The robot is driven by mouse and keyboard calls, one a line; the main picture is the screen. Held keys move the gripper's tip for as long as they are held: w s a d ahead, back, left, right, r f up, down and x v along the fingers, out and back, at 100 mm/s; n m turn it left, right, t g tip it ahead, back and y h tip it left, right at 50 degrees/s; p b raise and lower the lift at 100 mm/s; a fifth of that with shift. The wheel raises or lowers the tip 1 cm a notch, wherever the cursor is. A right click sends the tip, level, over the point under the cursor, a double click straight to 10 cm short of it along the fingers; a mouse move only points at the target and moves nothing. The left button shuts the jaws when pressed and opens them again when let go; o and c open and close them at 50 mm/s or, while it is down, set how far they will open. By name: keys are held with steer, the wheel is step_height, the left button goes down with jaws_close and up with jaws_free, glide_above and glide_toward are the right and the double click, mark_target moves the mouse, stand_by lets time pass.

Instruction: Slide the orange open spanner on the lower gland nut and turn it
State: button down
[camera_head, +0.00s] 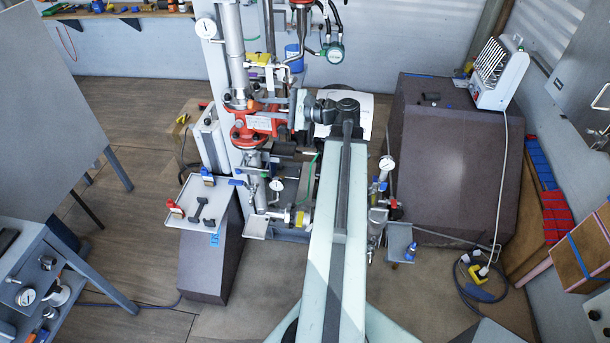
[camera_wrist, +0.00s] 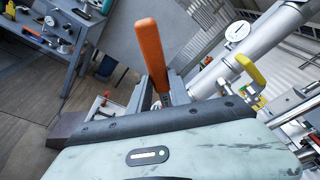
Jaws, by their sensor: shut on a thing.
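The orange spanner handle (camera_wrist: 152,52) stands up in the wrist view, rising from between my jaws beyond the edge of my gripper's housing. My gripper (camera_wrist: 166,98) is shut on it; the fingertips are mostly hidden there. In the head view my gripper (camera_head: 270,106) points left, in front of the red valve body (camera_head: 245,136) on the upright pipe. The spanner is not clear in the head view, and its open end is not visible. I cannot make out the lower gland nut, so I cannot tell whether the spanner touches it.
A grey pipe (camera_wrist: 275,38), a dial gauge (camera_wrist: 237,31) and a yellow handle (camera_wrist: 249,70) show right of the spanner. A tray (camera_head: 188,218) with small parts stands left of the pipework. A dark sloped block (camera_head: 450,160) stands right. Floor is open at left.

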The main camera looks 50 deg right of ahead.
steer(key=shift+w+d+f, duration=0.2)
steer(key=shift+s+a+r+n, duration=0.2)
steer(key=shift+a+n, duration=0.2)
steer(key=s+d+f+n+t+b, duration=0.1)
steer(key=s+f+n+b, duration=0.3)
steer(key=f+b, duration=0.8)
steer(key=s+d+f+n+b, duration=0.1)
steer(key=s+f+n+b, duration=0.3)
steer(key=f+b, duration=0.9)
steer(key=b, duration=0.3)
steer(key=shift+s+t+b, duration=0.2)
steer(key=shift+t+b, duration=0.1)
steer(key=shift+t, duration=0.1)
steer(key=shift+d, duration=0.15)
steer(key=shift+w+d+r+p, duration=0.2)
steer(key=shift+w+d, duration=0.35)
steer(key=shift+d, duration=0.35)
steer(key=shift+w+d+r+p, duration=0.2)
steer(key=shift+w+d, duration=0.35)
steer(key=shift+d, duration=0.3)
steer(key=shift+d, duration=0.15)
